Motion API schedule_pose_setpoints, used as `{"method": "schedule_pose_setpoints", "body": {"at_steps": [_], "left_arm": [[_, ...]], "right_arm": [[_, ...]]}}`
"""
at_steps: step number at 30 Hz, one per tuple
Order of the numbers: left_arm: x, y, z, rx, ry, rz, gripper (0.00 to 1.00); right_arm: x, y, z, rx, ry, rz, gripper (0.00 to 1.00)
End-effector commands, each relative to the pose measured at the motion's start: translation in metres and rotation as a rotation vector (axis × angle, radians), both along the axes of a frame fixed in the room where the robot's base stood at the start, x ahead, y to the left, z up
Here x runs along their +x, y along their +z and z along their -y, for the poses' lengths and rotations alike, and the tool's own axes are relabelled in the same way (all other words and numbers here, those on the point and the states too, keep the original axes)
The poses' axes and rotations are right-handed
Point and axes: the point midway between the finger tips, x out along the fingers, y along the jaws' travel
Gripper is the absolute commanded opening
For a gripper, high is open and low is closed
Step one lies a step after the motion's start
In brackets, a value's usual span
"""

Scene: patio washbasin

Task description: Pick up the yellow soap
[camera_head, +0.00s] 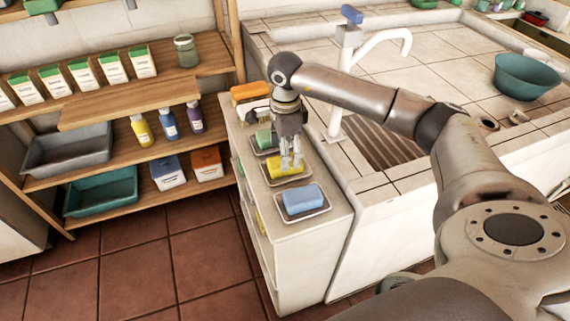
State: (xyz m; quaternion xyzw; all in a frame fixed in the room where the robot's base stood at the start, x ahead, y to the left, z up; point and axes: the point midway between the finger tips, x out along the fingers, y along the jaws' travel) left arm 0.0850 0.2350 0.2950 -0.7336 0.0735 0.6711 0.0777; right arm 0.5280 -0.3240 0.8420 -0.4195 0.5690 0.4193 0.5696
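The yellow soap (273,171) lies in a small metal dish (302,179) on top of a narrow white cabinet, between a green bar and a blue bar. My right arm reaches in from the right, and its gripper (291,165) points straight down at the yellow soap. The fingertips are at the soap and cover part of it. I cannot tell whether they grip it or only stand around it. The soap still appears to be low in its dish. My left gripper is not in view.
The blue bar (302,199) sits in a dish in front, and the green bar (264,139) sits behind the gripper. An orange block (249,93) is farther back. A white faucet (344,75) and tiled basin counter stand right of the cabinet. Wooden shelves (150,98) stand left.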

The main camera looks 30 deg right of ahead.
Motion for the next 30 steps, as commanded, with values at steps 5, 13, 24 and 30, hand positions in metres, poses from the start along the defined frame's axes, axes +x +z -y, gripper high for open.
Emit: {"method": "schedule_pose_setpoints", "body": {"at_steps": [5,13,24,30], "left_arm": [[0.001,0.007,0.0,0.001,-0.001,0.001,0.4],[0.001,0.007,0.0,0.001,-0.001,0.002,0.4],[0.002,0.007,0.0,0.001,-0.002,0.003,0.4],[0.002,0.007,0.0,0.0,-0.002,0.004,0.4]], "right_arm": [[-0.001,-0.028,-0.002,0.001,0.0,-0.005,0.71],[-0.001,-0.046,-0.001,0.0,0.0,-0.002,0.71],[0.0,-0.045,-0.001,0.0,0.001,-0.002,0.41],[0.0,-0.045,-0.001,-0.001,0.0,-0.001,0.17]]}}
